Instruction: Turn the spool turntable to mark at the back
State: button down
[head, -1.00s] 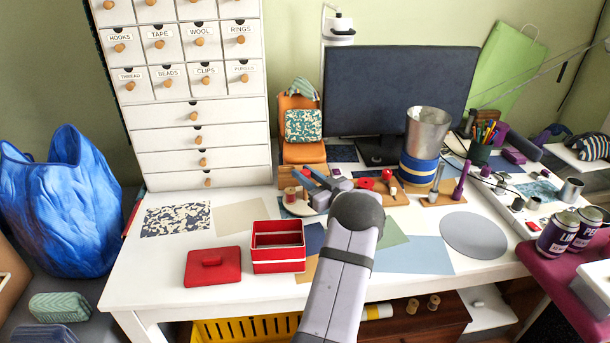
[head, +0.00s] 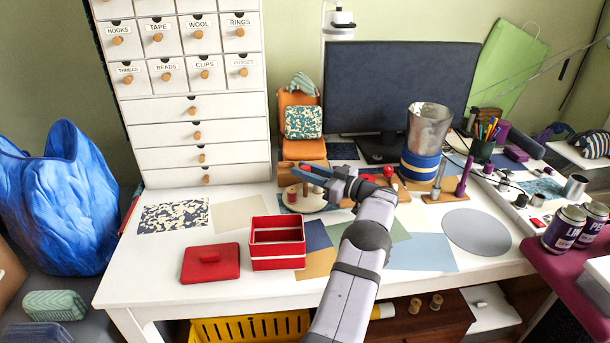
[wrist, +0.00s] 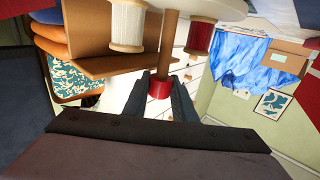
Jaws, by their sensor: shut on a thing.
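The spool turntable (head: 312,208) is a pale round disc with spools, on the desk behind the red box. In the wrist view, its underside-up rim (wrist: 238,8) shows at the top. A white spool (wrist: 128,25) and a red spool (wrist: 201,36) stand on it, either side of a wooden peg (wrist: 168,45) with a red end (wrist: 159,88). My gripper (wrist: 160,92) is shut on that red end. In the head view, my gripper (head: 308,173) reaches over the turntable from the right, its blue-grey fingers pointing left. My wrist hides part of the disc. I cannot make out the mark.
An open red box (head: 277,256) and its red lid (head: 210,262) lie in front.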

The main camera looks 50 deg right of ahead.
jog(key=shift+r+n+y+b, duration=0.2)
jog(key=shift+n+y+b, duration=0.2)
jog(key=shift+y, duration=0.1)
jog(key=c, duration=1.5)
grip_release()
jog(key=shift+o, duration=0.2)
jog(key=shift+f, duration=0.1)
jog(key=shift+s, duration=0.2)
jog(key=shift+s+d, duration=0.2)
jog(key=shift+s, duration=0.95)
jog(key=shift+s+d, duration=0.15)
jog(key=shift+s, duration=1)
jog(key=shift+s+d, duration=0.2)
jog(key=shift+s, duration=0.95)
